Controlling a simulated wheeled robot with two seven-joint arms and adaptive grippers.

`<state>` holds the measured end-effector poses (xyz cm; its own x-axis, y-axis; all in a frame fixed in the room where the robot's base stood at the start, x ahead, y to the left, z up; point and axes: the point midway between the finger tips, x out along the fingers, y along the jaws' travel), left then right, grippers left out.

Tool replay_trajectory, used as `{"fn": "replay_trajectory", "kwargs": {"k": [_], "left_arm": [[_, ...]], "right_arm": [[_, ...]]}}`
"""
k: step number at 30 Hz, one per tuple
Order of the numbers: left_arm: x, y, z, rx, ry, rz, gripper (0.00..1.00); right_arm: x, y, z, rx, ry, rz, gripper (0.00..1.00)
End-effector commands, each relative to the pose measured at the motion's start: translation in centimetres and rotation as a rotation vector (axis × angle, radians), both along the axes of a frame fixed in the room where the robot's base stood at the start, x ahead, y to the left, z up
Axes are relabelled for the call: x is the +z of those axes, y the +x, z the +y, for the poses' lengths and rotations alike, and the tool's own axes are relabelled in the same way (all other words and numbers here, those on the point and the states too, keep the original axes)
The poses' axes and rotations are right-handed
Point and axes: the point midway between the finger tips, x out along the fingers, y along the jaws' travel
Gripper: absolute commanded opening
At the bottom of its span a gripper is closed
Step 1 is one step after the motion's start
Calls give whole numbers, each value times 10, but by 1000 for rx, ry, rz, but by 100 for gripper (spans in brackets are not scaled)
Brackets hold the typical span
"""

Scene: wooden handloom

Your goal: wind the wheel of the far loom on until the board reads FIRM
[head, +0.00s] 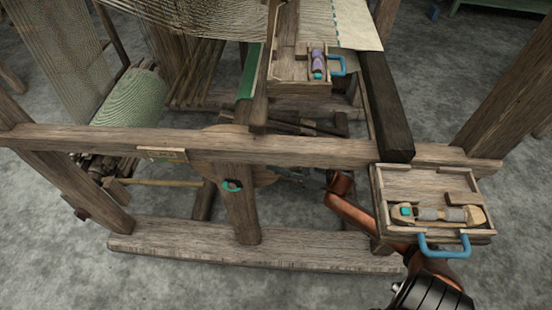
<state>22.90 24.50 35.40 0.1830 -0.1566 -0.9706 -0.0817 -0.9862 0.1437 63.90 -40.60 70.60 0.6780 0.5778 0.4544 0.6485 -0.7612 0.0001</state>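A loom of worn brown wood fills the middle of the view. My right arm, copper and black, comes in from the lower right and reaches under the beam. My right gripper (298,177) appears as dark parts right of the wheel; its fingers are unclear. My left gripper is out of view.
A wooden tray with a shuttle (440,214) and blue handle (444,246) stands above my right arm. Another tray (298,87) holds a purple shuttle (318,63). The front beam (330,148) and foot rail (260,256) bound the arm's space. Grey floor lies clear in front.

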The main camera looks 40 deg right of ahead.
Motion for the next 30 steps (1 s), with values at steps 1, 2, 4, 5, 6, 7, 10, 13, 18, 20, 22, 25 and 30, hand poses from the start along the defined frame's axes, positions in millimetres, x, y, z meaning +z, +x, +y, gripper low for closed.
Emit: {"fn": "replay_trajectory", "kwargs": {"k": [1, 2, 4, 5, 6, 7, 10, 13, 18, 20, 22, 25, 30], "left_arm": [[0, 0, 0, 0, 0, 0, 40], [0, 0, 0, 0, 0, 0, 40], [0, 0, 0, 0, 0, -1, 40], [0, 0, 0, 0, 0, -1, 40], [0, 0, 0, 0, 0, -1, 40], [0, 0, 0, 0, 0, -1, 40], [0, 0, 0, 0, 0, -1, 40], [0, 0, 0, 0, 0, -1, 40], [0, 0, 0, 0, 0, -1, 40], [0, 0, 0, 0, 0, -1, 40], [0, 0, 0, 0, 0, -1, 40], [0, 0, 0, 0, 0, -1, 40], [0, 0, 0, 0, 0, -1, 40]], "right_arm": [[-3, -2, -2, 0, -1, 3, 43], [-4, -4, -4, -1, -1, 3, 43], [-9, -11, -10, -1, -1, 5, 43], [-11, -14, -13, -2, -1, 6, 43], [-15, -19, -17, -1, -1, 5, 43], [-18, -24, -21, -2, -1, 6, 43], [-28, -39, -34, -1, -2, 5, 43], [-37, -52, -46, -2, -1, 5, 43], [-49, -70, -61, -1, -1, 3, 43], [-51, -74, -64, 0, 0, 2, 43], [-53, -78, -67, 0, -1, 2, 43], [-54, -80, -68, 0, -1, 1, 43], [-54, -80, -69, 0, -1, 1, 43]]}}
